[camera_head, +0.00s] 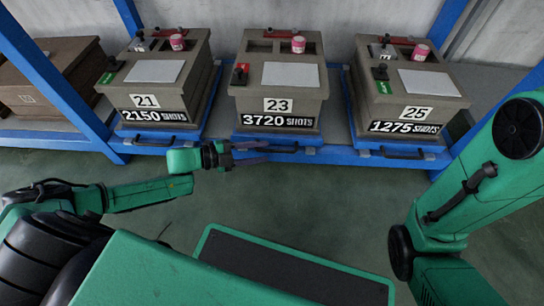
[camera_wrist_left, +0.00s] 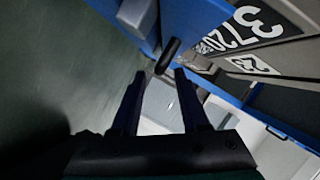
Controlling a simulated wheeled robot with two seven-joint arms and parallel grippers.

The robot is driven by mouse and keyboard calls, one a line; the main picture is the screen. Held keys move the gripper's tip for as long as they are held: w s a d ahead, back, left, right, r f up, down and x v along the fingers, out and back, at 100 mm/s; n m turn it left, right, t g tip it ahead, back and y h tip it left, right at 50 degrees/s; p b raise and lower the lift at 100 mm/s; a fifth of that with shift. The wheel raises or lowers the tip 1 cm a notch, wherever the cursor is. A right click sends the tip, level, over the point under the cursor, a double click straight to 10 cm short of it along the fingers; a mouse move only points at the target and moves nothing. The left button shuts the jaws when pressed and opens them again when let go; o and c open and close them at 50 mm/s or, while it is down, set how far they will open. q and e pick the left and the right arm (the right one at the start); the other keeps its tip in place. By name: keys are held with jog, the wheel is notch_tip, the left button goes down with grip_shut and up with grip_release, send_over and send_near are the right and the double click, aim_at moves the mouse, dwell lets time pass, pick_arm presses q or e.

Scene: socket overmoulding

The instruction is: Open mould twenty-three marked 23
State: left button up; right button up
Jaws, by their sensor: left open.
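Mould 23 (camera_head: 307,92) is a brown box in the middle of the blue rack, marked "23" and "3720 SHOTS". It sits on a blue tray with a black bar handle (camera_head: 276,148) at its front edge. My left gripper (camera_head: 266,153) is open in front of the handle. In the left wrist view, the handle (camera_wrist_left: 169,54) lies just beyond and between the open fingertips (camera_wrist_left: 160,73); contact cannot be told. My right gripper is out of view.
Mould 21 (camera_head: 186,92) stands to the left and mould 25 (camera_head: 440,90) to the right, each on a blue tray with a handle. Another brown box (camera_head: 60,85) is at far left. Blue rack posts (camera_head: 50,68) stand between bays. The green floor (camera_head: 330,215) before the rack is clear.

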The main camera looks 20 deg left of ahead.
aim_at(271, 150)
pick_arm(q)
jog(key=b+x, duration=0.1)
jog(key=x, duration=0.3)
jog(key=shift+d, duration=0.1)
jog(key=shift+c, duration=0.3)
grip_shut()
dwell(1.0)
